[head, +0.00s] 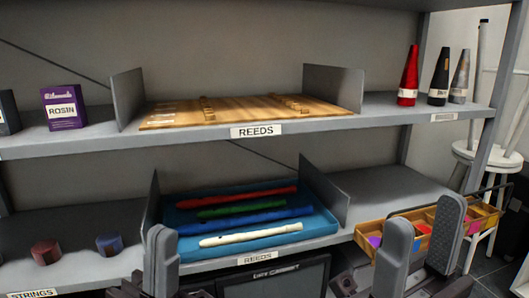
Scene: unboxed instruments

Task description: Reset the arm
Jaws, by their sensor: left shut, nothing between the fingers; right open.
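My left gripper (161,258) is upright at the bottom of the head view, in front of the lower shelf. Its fingers are together with nothing between them. My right gripper (420,235) is at the lower right, its two grey fingers apart and empty. It stands in front of a wooden box (372,226) with colourful compartments and hides part of it. Both forearms are mostly below the picture edge.
A blue tray (327,222) on the lower shelf holds several recorders, between grey dividers. A wooden board (330,107), a purple rosin box (64,107) and three cones (409,77) stand on the upper shelf. Two small blocks (109,244) sit lower left. A white stool (487,158) stands right.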

